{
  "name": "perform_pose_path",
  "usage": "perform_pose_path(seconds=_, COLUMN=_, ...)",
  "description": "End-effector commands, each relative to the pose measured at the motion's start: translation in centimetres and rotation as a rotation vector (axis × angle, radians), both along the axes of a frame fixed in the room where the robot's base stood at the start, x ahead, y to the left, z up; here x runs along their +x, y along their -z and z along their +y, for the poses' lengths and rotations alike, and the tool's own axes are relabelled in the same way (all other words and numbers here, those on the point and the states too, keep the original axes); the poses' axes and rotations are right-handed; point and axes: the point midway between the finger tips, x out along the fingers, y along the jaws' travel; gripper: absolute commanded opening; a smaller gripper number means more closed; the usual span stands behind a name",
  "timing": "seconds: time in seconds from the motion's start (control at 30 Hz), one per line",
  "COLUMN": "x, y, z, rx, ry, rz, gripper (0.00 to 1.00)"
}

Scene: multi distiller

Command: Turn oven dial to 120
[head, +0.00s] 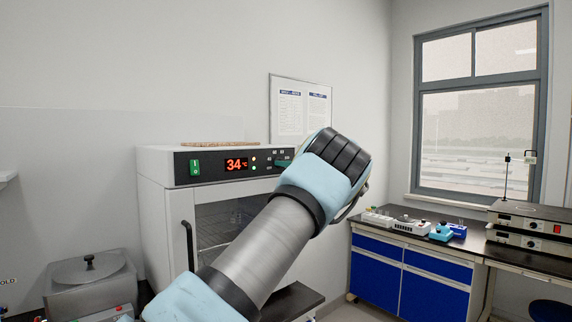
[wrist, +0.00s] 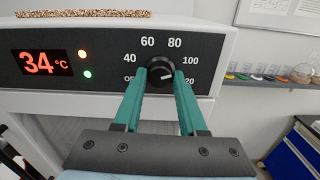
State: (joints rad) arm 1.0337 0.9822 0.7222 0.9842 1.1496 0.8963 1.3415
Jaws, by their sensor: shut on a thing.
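The oven (head: 165,210) is a white cabinet with a black control panel, and its red display (wrist: 42,63) reads 34 °C. The round black dial (wrist: 160,67) sits on the panel, ringed by OFF, 40, 60, 80, 100 and a partly covered label ending in 20. Its pale pointer mark appears to point right, toward that last label. My gripper (wrist: 160,78) is shut on the dial, with one teal finger on its left side and one on its right. In the head view my wrist hides the dial.
A speckled flat slab (head: 220,144) lies on top of the oven. A steel lidded bath (head: 90,280) stands at the lower left. A blue-fronted bench (head: 378,285) with small instruments is at the right, beside a window (head: 480,110).

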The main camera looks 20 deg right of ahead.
Motion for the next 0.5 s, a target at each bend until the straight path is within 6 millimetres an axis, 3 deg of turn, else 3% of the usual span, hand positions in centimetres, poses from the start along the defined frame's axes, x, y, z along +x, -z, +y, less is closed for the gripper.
perform_pose_path(seconds=0.5, x=-0.05, y=0.38, z=-0.09, rx=0.426, ry=0.001, rz=0.208, gripper=0.00)
